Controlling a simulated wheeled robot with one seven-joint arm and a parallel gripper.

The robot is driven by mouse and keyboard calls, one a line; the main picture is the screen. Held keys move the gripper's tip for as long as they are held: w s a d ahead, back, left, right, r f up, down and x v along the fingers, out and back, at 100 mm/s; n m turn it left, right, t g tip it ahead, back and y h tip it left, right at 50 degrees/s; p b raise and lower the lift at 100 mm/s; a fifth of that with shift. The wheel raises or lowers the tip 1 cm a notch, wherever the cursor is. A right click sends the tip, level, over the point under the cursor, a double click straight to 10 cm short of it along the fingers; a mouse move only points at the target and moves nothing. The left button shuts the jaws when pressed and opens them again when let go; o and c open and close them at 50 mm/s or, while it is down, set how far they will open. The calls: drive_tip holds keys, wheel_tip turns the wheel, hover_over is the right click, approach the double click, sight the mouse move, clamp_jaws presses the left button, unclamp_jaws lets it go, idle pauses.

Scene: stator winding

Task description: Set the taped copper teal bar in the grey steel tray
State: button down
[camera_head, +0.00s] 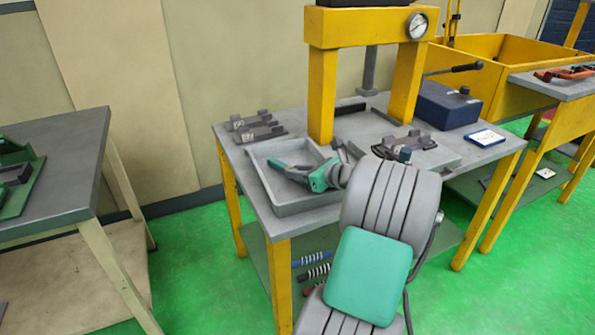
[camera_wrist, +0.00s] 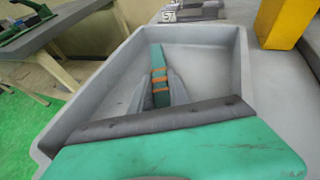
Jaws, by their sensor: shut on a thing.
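The teal bar (camera_wrist: 157,56) with copper tape bands shows in the wrist view, pointing away toward the far wall of the tray. My gripper (camera_wrist: 160,88) is shut on it, with a grey finger on each side near the copper bands. The grey steel tray (camera_wrist: 240,62) surrounds the bar in this view. In the head view the tray (camera_head: 290,210) sits at the table's front left, and my gripper (camera_head: 305,174) is over its inside. I cannot tell whether the bar touches the tray floor. The bar's near end is hidden behind my wrist.
A yellow press frame (camera_head: 322,95) with a gauge stands behind the tray. Dark grey fixtures (camera_head: 258,132) lie at the back left of the table, and a blue box (camera_head: 447,106) sits at the right. Striped rods (camera_head: 314,273) lie on the lower shelf.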

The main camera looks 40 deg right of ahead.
drive_tip(key=shift+s+f, duration=0.25)
drive_tip(key=shift+f, duration=0.75)
drive_tip(key=c, duration=1.2)
unclamp_jaws()
drive_tip(key=shift+o, duration=0.2)
drive_tip(key=v, duration=0.2)
drive_tip(key=r+p+v, duration=0.1)
drive_tip(key=v, duration=0.4)
drive_tip(key=shift+r+p, duration=0.35)
drive_tip(key=shift+p, duration=0.05)
drive_tip(key=shift+s+r, duration=0.15)
